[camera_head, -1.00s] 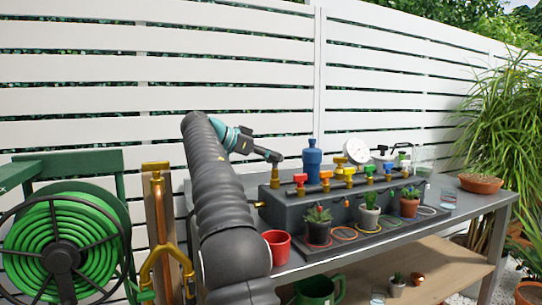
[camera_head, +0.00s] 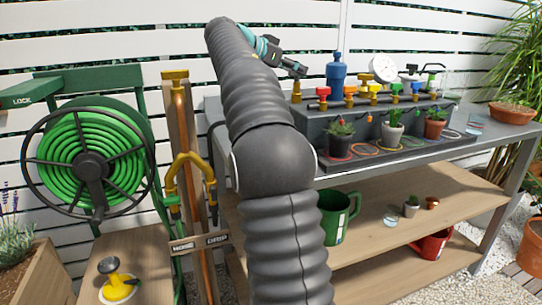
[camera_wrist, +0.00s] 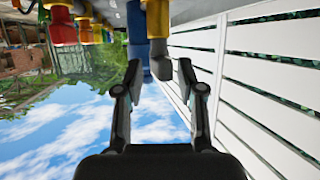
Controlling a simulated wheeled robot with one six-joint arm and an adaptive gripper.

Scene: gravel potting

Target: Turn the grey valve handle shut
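My gripper (camera_wrist: 160,72) is open, with its two dark fingers apart in the wrist view. A grey rounded piece (camera_wrist: 187,82), which looks like the grey valve handle, hangs close to the right fingertip; I cannot tell whether they touch. A blue piece (camera_wrist: 160,62) shows just left of it. In the head view my gripper (camera_head: 301,72) is just above a brass fitting (camera_head: 296,92) at the left end of the dark manifold box (camera_head: 318,122). The grey handle cannot be made out clearly there.
Coloured valves, including a red one (camera_head: 323,92), line the box beside a blue bottle (camera_head: 337,72) and a round gauge (camera_head: 383,68). Potted plants stand in front. A hose reel (camera_head: 92,165) is at left. A white fence (camera_wrist: 265,85) runs close on the wrist view's right.

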